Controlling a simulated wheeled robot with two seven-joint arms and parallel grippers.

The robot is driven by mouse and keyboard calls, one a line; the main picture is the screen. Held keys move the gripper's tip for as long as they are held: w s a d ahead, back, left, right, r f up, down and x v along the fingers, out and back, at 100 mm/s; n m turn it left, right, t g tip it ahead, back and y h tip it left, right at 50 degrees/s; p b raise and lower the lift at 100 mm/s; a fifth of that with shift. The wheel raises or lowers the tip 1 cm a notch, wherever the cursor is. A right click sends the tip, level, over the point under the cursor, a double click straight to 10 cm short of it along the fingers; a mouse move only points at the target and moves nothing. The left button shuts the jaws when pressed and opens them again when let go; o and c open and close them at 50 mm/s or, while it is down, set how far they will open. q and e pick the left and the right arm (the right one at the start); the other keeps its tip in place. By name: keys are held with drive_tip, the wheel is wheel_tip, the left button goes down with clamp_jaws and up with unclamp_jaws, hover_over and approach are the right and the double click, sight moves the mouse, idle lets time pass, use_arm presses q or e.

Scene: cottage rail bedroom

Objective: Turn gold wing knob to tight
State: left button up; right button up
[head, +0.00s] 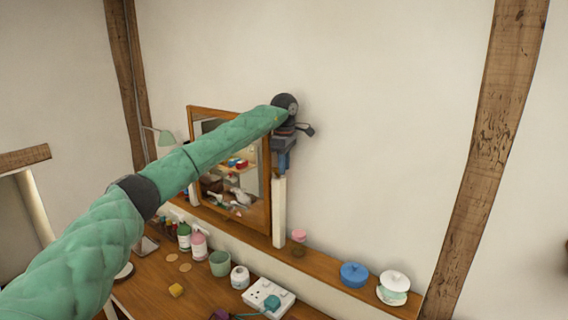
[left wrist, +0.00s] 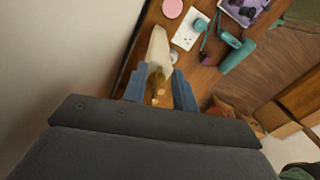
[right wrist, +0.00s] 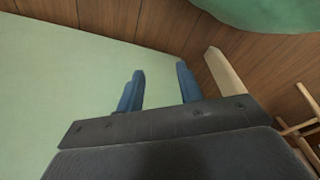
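The gold wing knob (left wrist: 156,84) shows in the left wrist view, at the near end of the cream mirror post (left wrist: 158,48). My left gripper (left wrist: 160,88) has its two blue fingers apart, one on each side of the knob, with a gap visible on both sides. In the head view my left gripper (head: 283,163) points down at the top of the cream post (head: 279,213), beside the wood-framed mirror (head: 268,185). The knob is hidden there. My right gripper (right wrist: 160,86) is open and empty, low over a pale green surface and wooden floor.
A shelf ledge (head: 325,265) along the wall holds a blue lidded pot (head: 354,274), a white-lidded dish (head: 393,285) and a pink item (head: 299,235). Bottles, a green cup (head: 220,263) and a white power strip (head: 268,298) crowd the desk below. The wall right of the mirror is bare.

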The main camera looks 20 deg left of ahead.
use_arm(q)
drive_tip(key=shift+f, duration=0.35)
use_arm(e)
drive_tip(key=shift+s+d+f, duration=0.15)
drive_tip(key=shift+f, duration=0.05)
use_arm(q)
drive_tip(key=shift+c, duration=0.2)
clamp_jaws()
use_arm(e)
drive_tip(key=shift+d, duration=0.1)
drive_tip(key=shift+f, duration=0.15)
use_arm(q)
drive_tip(key=m+b, duration=0.2)
drive_tip(key=m, duration=0.1)
drive_tip(key=shift+s+a+r, duration=0.1)
drive_tip(key=shift+s, duration=0.15)
use_arm(e)
drive_tip(key=r, duration=0.1)
drive_tip(key=w+a+r, duration=0.1)
drive_tip(key=r, duration=0.1)
drive_tip(key=w+a+r, duration=0.1)
drive_tip(key=r, duration=0.1)
drive_tip(key=shift+w+a, duration=0.1)
drive_tip(key=shift+a, duration=0.05)
drive_tip(key=shift+f, duration=0.1)
